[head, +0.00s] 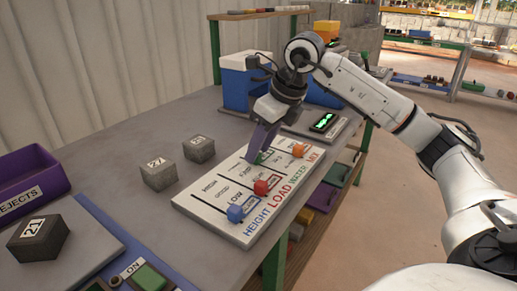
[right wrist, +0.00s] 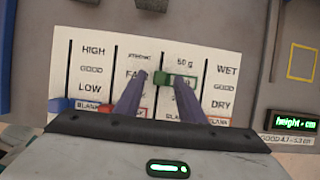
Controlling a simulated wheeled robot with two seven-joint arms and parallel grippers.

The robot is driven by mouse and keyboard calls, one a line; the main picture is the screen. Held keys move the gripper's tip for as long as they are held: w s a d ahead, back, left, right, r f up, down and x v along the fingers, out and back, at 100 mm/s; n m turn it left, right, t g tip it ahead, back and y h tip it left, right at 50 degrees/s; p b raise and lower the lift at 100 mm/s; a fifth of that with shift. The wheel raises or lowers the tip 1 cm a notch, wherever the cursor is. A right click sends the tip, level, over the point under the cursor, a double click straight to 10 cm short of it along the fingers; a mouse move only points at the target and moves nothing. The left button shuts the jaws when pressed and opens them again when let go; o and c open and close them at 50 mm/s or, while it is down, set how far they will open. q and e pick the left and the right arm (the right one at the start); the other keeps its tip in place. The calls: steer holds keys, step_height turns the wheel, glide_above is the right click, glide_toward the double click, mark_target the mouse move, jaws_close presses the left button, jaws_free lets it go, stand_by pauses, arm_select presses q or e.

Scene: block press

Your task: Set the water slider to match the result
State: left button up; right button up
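The white slider board (head: 215,197) lies on the bench, with columns marked height, load, water and mix. The green water slider (right wrist: 190,79) sits just below the "50 g" mark in the right wrist view. My right gripper (right wrist: 158,77) is open over the board, its fingers apart. One finger overlaps the green slider and the other is left of it; contact cannot be told. In the head view my right gripper (head: 263,137) partly hides that slider. The blue (head: 236,212), red (head: 261,187) and orange (head: 298,150) sliders sit at their columns' blank ends. My left gripper is not in view.
Two grey blocks (head: 158,174) (head: 198,149) stand left of the board. A dark block marked 21 (head: 37,240) sits near the purple rejects bin (head: 35,178). A green ON button (head: 150,277) is at the front. A display (right wrist: 296,123) reads height in cm.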

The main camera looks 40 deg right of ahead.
steer(key=p+v, duration=0.1)
steer(key=v, duration=0.8)
stand_by(0.3)
